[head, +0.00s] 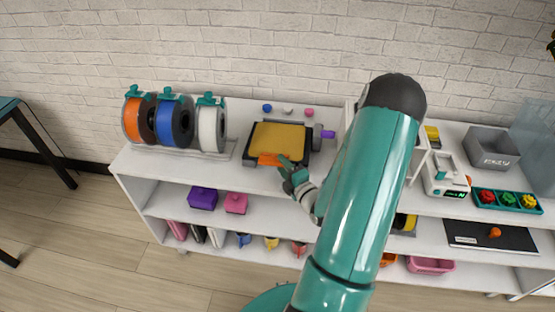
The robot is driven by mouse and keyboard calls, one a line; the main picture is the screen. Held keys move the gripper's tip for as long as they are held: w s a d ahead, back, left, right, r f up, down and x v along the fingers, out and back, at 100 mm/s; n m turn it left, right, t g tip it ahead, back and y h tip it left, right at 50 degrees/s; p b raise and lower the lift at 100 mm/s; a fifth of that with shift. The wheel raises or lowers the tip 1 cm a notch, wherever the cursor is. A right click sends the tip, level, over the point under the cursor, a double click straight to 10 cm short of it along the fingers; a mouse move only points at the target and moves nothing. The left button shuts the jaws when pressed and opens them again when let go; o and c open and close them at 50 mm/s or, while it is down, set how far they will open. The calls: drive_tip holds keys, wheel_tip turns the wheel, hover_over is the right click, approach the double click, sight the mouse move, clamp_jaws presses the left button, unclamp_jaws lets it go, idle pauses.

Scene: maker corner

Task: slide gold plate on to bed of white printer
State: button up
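The gold plate (280,137) lies flat on a dark framed bed (249,160) on the shelf top, left of my arm. An orange tab (268,159) shows at its front edge. My gripper (287,166) is at the front right of the plate, by the orange tab. I cannot tell whether it touches the tab or whether the fingers are open or shut.
Orange, blue and white spools (212,128) stand left of the plate. A purple knob (326,134) is at the bed's right. A grey bin (493,149) and a teal tray (506,201) are at the right. A black board (490,236) with an orange knob lies on the right shelf.

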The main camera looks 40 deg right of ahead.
drive_tip(key=s+a, duration=0.2)
drive_tip(key=s, duration=0.7)
drive_tip(key=w, duration=0.1)
drive_tip(key=w+r+g, duration=0.1)
drive_tip(key=w, duration=0.1)
drive_tip(key=w+g+y, duration=0.1)
drive_tip(key=w, duration=0.1)
drive_tip(key=shift+r, duration=0.35)
drive_tip(key=w+a+r+m+g+h, duration=0.1)
drive_tip(key=w+a+r+m+g, duration=0.25)
drive_tip(key=r, duration=0.25)
drive_tip(key=w+a+r+m+g+h, duration=0.1)
drive_tip(key=w+a+r+m+g, duration=0.1)
drive_tip(key=w+a+r+m, duration=0.3)
drive_tip(key=s+a+r+m+g+y, duration=0.2)
drive_tip(key=s+a+r+m, duration=0.1)
drive_tip(key=s+a+r, duration=0.3)
drive_tip(key=s+a+r+m+g+y, duration=0.2)
drive_tip(key=s+a+r+m, duration=0.2)
drive_tip(key=s+a, duration=0.7)
drive_tip(key=a+r, duration=0.2)
drive_tip(key=a, duration=0.1)
drive_tip(key=shift+a+r, duration=0.3)
drive_tip(key=shift+r, duration=0.05)
drive_tip(key=shift+o, duration=0.4)
drive_tip(key=shift+g, duration=0.25)
